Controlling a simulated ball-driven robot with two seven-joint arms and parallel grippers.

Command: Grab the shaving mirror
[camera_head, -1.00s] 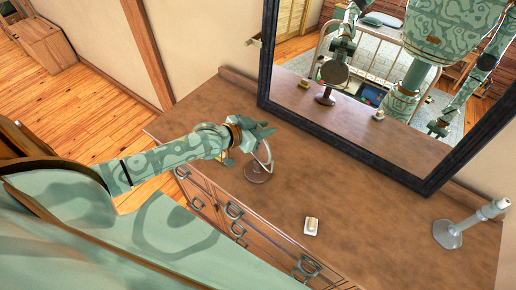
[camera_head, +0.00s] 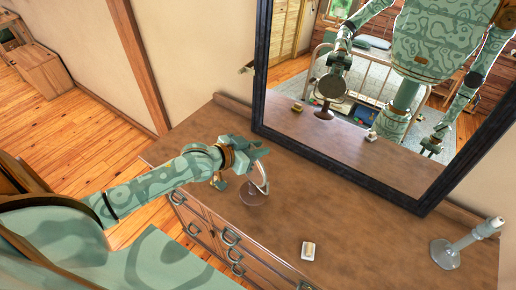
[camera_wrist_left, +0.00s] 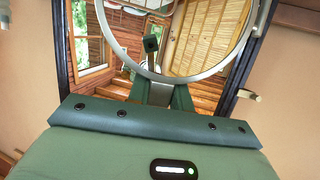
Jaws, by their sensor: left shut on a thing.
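The shaving mirror is a round, thin-rimmed mirror on a dark round base (camera_head: 254,196), on or just above the dresser top; I cannot tell which. My left gripper (camera_head: 256,158) is shut on its upper part and partly hides it. In the left wrist view the mirror's pale ring (camera_wrist_left: 212,72) fills the upper middle, with my left gripper (camera_wrist_left: 160,93) at its lower edge. The mirror also shows reflected in the big wall mirror. My right gripper shows only as a small reflection there.
The wooden dresser top (camera_head: 370,220) is mostly clear. A small pale soap-like block (camera_head: 308,251) lies near its front. The dark-framed wall mirror (camera_head: 340,170) rises behind.

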